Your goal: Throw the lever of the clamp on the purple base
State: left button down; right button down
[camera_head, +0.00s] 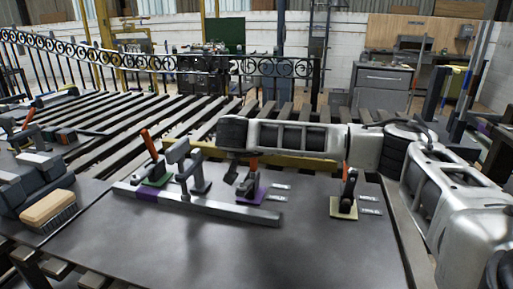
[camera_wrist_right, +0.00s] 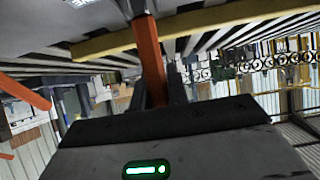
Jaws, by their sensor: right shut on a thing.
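The clamp on the purple base (camera_head: 252,194) stands on the dark table, beyond the right end of the long grey bar (camera_head: 215,207). Its orange lever (camera_head: 254,164) stands roughly upright, its upper part partly hidden by my right gripper (camera_head: 236,160). My right arm reaches in from the right, and the gripper is shut on the lever. In the right wrist view the orange lever (camera_wrist_right: 149,55) runs between the dark fingers (camera_wrist_right: 160,92). My left gripper is not in view.
A clamp on a green base (camera_head: 157,180) with a raised orange lever stands to the left. A clamp on a beige base (camera_head: 343,208) stands to the right under my arm. A brush (camera_head: 47,210) lies at the left. The front of the table is clear.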

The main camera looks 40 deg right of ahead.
jog(key=shift+r, duration=0.1)
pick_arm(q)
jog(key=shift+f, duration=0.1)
pick_arm(e)
jog(key=c, duration=1.4)
grip_release()
jog(key=shift+o, duration=0.2)
pick_arm(q)
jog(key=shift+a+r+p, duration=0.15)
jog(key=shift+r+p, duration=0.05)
jog(key=shift+p, duration=0.55)
pick_arm(e)
jog(key=v, duration=1.6)
jog(key=shift+w, duration=0.1)
